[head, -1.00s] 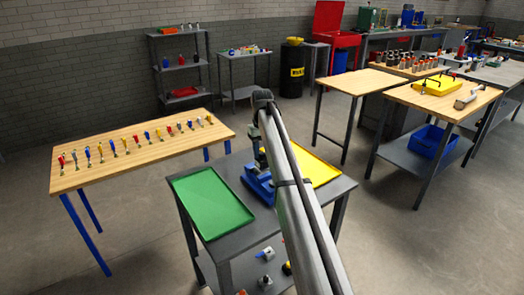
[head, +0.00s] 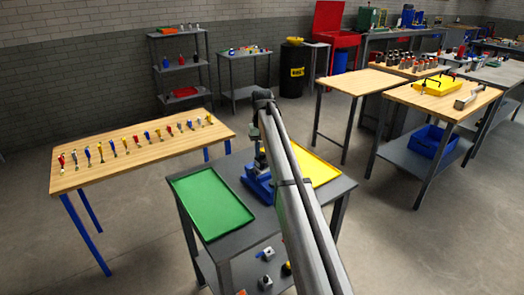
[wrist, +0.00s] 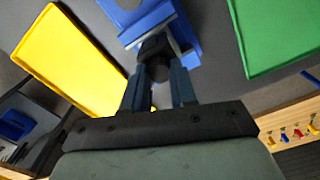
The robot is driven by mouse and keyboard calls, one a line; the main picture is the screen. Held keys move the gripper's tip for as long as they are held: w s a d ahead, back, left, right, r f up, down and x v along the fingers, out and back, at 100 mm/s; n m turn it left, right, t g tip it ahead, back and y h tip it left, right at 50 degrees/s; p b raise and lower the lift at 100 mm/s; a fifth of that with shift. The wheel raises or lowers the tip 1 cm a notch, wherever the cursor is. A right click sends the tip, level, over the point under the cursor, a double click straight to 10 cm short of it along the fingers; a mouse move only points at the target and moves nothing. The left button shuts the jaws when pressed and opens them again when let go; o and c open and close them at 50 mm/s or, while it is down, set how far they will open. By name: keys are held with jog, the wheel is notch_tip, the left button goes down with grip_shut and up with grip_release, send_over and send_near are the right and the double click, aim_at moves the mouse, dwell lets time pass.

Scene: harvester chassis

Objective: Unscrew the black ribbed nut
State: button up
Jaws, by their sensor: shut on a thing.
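The black ribbed nut (wrist: 158,70) is a dark round piece in the wrist view, in front of the blue vise (wrist: 160,22). My gripper (wrist: 159,78) has its two dark fingers shut on it, one on each side. The ribs are too dark and small to make out. In the head view the blue vise (head: 257,188) stands on the grey cart, between the two trays. My gripper (head: 261,163) points down over it there, and the nut cannot be made out.
A green tray (head: 212,203) lies left of the vise, and a yellow tray (head: 322,170) lies right of it, partly behind my arm. A wooden table (head: 140,150) with a row of small coloured tools stands to the left. Loose parts lie on the cart's lower shelf.

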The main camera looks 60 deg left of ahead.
grip_shut()
jog(key=n, duration=0.4)
jog(key=shift+n, duration=0.6)
jog(key=shift+n, duration=1.1)
jog(key=n, duration=0.3)
jog(key=shift+n, duration=0.6)
jog(key=n, duration=0.4)
